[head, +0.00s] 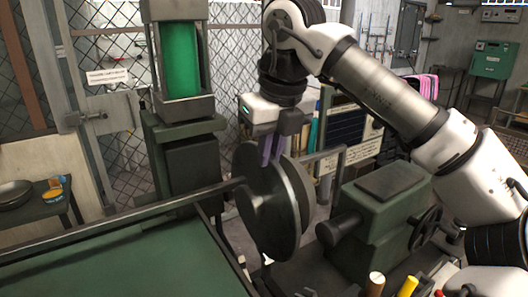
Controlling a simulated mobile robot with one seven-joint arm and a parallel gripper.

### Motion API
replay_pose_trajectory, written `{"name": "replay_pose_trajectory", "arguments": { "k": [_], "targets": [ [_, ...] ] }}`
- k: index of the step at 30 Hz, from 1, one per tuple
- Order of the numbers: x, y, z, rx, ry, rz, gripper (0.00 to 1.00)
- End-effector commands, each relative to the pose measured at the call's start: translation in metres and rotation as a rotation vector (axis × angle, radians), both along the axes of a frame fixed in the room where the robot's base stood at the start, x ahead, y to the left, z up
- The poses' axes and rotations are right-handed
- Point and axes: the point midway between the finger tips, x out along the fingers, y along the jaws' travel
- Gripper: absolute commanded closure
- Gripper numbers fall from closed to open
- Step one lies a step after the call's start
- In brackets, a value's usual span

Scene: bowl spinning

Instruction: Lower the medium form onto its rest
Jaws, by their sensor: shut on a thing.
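The form is a large dark grey disc (270,208) with a thick rounded body, standing on edge near the middle of the head view. My gripper (271,150) points down from above, and its purple fingers are shut on the form's upper rim. The form is upright, with its flat face turned toward the left. It is beside the green lathe headstock or tailstock (375,222). A rest under the form cannot be made out. Whether the form touches anything below is hidden.
A green-topped table (130,262) fills the lower left, with a dark rail along its edge. A green machine column (182,95) stands behind. Coloured handles, including a yellow one (408,286), stick up at the bottom right. A side table with a dark bowl (14,192) is at far left.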

Motion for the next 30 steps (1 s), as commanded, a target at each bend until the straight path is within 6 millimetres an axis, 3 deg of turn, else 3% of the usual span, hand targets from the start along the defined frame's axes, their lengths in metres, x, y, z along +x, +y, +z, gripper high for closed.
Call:
{"name": "replay_pose_trajectory", "arguments": {
  "k": [2, 30],
  "targets": [
    [-0.002, -0.004, 0.01, 0.002, -0.002, -0.001, 1.0],
    [-0.037, -0.082, 0.005, 0.0, -0.002, -0.001, 1.0]
  ]
}}
